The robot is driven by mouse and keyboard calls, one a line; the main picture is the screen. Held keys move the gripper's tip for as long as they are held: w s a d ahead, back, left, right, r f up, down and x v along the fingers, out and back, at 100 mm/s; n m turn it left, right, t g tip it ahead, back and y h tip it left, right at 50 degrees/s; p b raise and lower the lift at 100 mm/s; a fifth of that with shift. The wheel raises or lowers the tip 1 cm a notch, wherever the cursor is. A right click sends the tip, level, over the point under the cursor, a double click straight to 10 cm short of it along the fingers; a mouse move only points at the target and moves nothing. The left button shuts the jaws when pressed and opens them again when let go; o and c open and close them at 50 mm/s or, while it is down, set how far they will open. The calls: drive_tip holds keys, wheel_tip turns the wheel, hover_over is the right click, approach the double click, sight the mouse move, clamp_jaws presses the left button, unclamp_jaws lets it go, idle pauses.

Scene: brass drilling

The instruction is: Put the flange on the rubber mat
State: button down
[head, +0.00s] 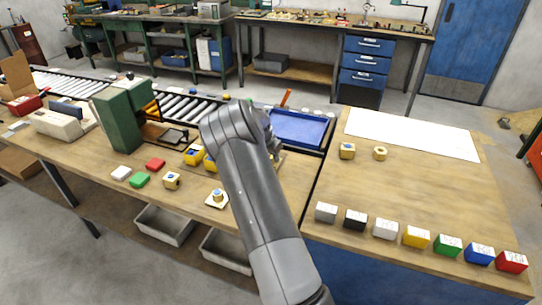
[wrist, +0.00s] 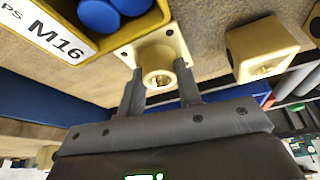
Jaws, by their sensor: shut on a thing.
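The flange (wrist: 158,52) is a cream-yellow piece with a square, holed plate and a round hollow boss. In the wrist view my gripper (wrist: 160,88) is shut on the boss, a finger on each side. The plate lies beyond the fingertips, close beside a yellow bin; I cannot tell whether it touches the bench. In the head view my arm hides most of the gripper and the flange. I cannot surely pick out the rubber mat; a flat white sheet (head: 412,133) lies on the right bench and a flat blue surface (head: 298,127) lies behind my arm.
The yellow bin (wrist: 84,40), marked M16, holds blue pieces. A yellow block (wrist: 262,48) stands right of the flange. Several coloured blocks line the right bench's front edge, including a red one (head: 511,262). The middle of the right bench (head: 400,190) is clear.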

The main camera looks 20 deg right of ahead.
drive_tip(key=c, duration=1)
unclamp_jaws()
drive_tip(key=shift+c, duration=0.2)
drive_tip(key=s+a+r+n+y, duration=0.1)
drive_tip(key=s+a+r, duration=0.25)
drive_tip(key=r, duration=0.35)
drive_tip(key=s+a+r+t, duration=0.1)
drive_tip(key=s+a+r, duration=0.1)
drive_tip(key=s+r, duration=0.4)
drive_tip(key=s+a+r+n+y, duration=0.1)
drive_tip(key=s+a+r, duration=0.2)
drive_tip(key=r, duration=0.5)
drive_tip(key=s+a+r+n+t+y, duration=0.1)
drive_tip(key=s+a+r+n, duration=0.3)
drive_tip(key=s, duration=0.7)
drive_tip(key=s+a+r+n+t+y, duration=0.15)
drive_tip(key=s+a+r, duration=0.35)
drive_tip(key=s, duration=0.6)
drive_tip(key=s+a+f+n, duration=0.1)
drive_tip(key=s+a+n, duration=0.1)
drive_tip(key=s, duration=0.3)
drive_tip(key=s+a+f+n, duration=0.1)
drive_tip(key=s+n, duration=0.1)
drive_tip(key=s, duration=0.4)
drive_tip(key=shift+s+a+f+h, duration=0.15)
drive_tip(key=shift+a+f+h, duration=0.15)
drive_tip(key=shift+a+h, duration=0.15)
